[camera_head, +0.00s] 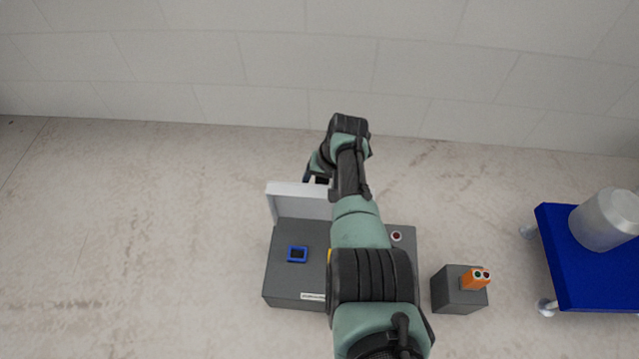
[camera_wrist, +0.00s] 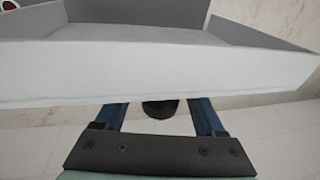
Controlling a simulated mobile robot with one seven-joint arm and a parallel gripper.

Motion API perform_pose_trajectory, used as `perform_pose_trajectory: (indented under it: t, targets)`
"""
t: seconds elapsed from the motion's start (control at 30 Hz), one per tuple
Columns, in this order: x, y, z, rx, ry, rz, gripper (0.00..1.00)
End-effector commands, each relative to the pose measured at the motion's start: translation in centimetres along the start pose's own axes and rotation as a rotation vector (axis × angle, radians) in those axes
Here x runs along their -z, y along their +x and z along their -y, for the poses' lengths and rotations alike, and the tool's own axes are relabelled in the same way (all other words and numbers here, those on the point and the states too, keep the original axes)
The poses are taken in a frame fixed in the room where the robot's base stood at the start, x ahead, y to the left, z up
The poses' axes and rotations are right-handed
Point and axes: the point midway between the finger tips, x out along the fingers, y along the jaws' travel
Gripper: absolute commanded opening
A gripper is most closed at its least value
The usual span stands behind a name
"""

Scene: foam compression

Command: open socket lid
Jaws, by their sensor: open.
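A dark grey box (camera_head: 300,285) stands on the floor, with a small blue square socket (camera_head: 297,254) on the left of its top. A white panel like a lid (camera_head: 295,203) stands raised along the box's back edge. In the wrist view the pale panel (camera_wrist: 150,72) spans the picture. My gripper (camera_head: 317,180) is at the far side of this panel, near its top edge. In the wrist view my gripper (camera_wrist: 158,108) has its blue fingers apart, with the tips hidden by the panel. I cannot tell whether they touch it.
My arm covers the middle and right of the box. A round red-and-white button (camera_head: 396,236) shows at its right. A smaller grey box with an orange button unit (camera_head: 475,279) stands farther right. A blue cart (camera_head: 585,275) carries a metal cylinder (camera_head: 604,220). Left floor is clear.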

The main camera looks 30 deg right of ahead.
Motion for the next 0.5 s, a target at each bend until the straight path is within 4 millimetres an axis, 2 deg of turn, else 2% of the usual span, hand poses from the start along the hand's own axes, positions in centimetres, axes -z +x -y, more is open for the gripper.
perform_pose_trajectory:
  t: [0.5]
  targets:
    - [0.1, -7.9, 0.1, 0.000, 0.000, -0.001, 0.71]
